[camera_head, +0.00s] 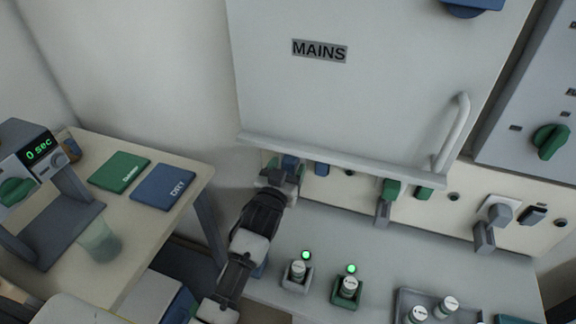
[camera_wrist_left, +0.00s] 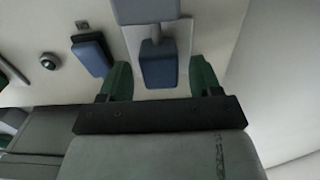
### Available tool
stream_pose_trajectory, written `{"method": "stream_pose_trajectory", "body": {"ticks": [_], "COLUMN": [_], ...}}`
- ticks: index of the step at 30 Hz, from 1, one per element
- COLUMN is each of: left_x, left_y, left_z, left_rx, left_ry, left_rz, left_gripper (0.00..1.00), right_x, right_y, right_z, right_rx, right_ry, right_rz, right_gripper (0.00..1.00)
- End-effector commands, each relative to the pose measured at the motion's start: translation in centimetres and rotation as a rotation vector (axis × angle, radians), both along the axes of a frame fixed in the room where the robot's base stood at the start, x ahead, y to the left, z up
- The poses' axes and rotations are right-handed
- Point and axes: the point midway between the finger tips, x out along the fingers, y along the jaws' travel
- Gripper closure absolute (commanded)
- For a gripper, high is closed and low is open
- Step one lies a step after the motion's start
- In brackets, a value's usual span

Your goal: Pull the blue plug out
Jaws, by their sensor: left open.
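The blue plug (camera_head: 290,163) sits at the left end of the pale socket strip under the MAINS cabinet, partly hidden by my gripper. In the left wrist view the blue plug (camera_wrist_left: 157,65) shows against its pale socket plate. My left gripper (camera_head: 281,175) is at the plug, its arm rising from below. In the left wrist view the two green fingers of the left gripper (camera_wrist_left: 161,80) are open, one on each side of the plug. I cannot tell whether they touch it. My right gripper is not in view.
A blue switch (camera_head: 321,169) is just right of the plug. A green plug (camera_head: 390,188) and a grey plug (camera_head: 500,214) are farther right. The MAINS cabinet (camera_head: 350,95) overhangs the strip. Vials in holders (camera_head: 347,290) with green lights stand on the bench below.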

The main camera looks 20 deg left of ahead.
Motion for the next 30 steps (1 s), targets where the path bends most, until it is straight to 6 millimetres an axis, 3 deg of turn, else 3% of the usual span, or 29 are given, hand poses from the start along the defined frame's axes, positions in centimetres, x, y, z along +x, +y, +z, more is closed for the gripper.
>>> {"method": "stream_pose_trajectory", "body": {"ticks": [12, 24, 30], "left_x": [0.93, 0.90, 0.53], "left_y": [-0.02, -0.02, -0.02], "left_z": [0.01, 0.00, 0.09], "left_rx": [-0.001, 0.000, 0.000], "left_ry": [0.000, 0.000, 0.002], "left_rz": [0.000, 0.000, 0.000], "left_gripper": [0.36, 0.97, 1.00], "right_x": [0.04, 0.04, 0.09], "right_y": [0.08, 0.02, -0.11], "right_z": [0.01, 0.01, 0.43], "right_rx": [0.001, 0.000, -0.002], "right_ry": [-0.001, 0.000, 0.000], "right_rz": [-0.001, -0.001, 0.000], "right_gripper": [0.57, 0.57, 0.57]}}
